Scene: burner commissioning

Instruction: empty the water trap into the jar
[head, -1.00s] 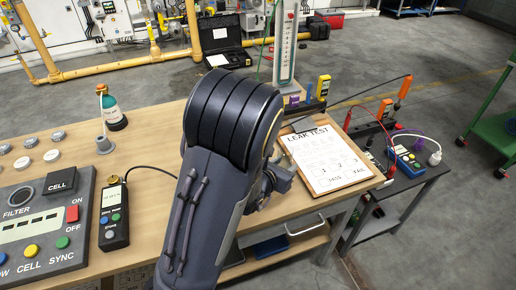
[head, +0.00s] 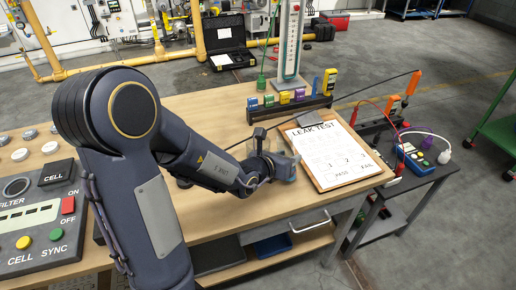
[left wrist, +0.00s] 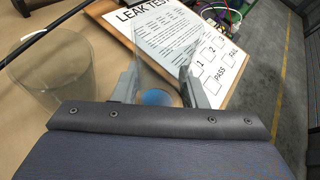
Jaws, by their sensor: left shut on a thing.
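My left gripper (head: 284,165) reaches over the right part of the wooden bench, just left of the clipboard. It is shut on a small clear vessel with blue at its bottom, which looks like the water trap (head: 291,170). In the left wrist view the trap (left wrist: 157,98) sits between the two fingers (left wrist: 158,88), see-through and hard to outline. A clear, open glass jar (left wrist: 50,78) stands left of the gripper in that view, apart from the trap. In the head view the jar is mostly hidden behind my left wrist. My right gripper is not in view.
A clipboard with a leak test sheet (head: 326,155) lies close to the gripper's right. A rack of coloured blocks (head: 290,108) and a tall gauge (head: 290,45) stand behind. A control panel (head: 40,235) is at the left. A side table (head: 425,172) with leads stands right.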

